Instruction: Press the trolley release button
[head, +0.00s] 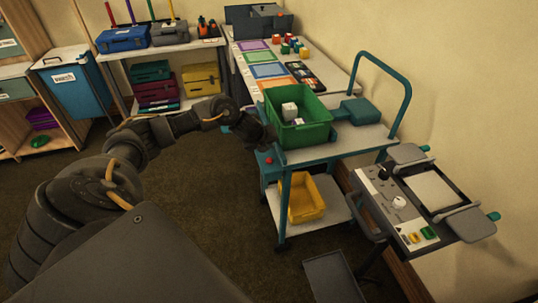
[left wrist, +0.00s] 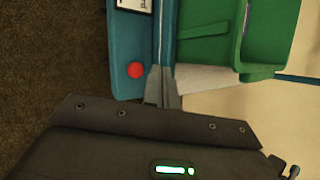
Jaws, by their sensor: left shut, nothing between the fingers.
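The trolley (head: 345,141) has teal posts and a teal handle and stands right of centre in the head view. A red round button (head: 268,160) is on the teal panel at its near left corner. The red button (left wrist: 135,70) shows clearly in the left wrist view, on the blue-teal panel (left wrist: 122,50). My left gripper (head: 268,143) is shut and empty, at the trolley's left end close to the button. In the left wrist view its fingertips (left wrist: 162,72) lie just right of the button; I cannot tell whether they touch the trolley. My right gripper is not in view.
A green bin (head: 300,133) with white blocks stands on the trolley top; a yellow bin (head: 305,200) is on its lower shelf. A control panel stand (head: 385,190) is at the right. A long table (head: 235,62) is behind. The floor left of the trolley is clear.

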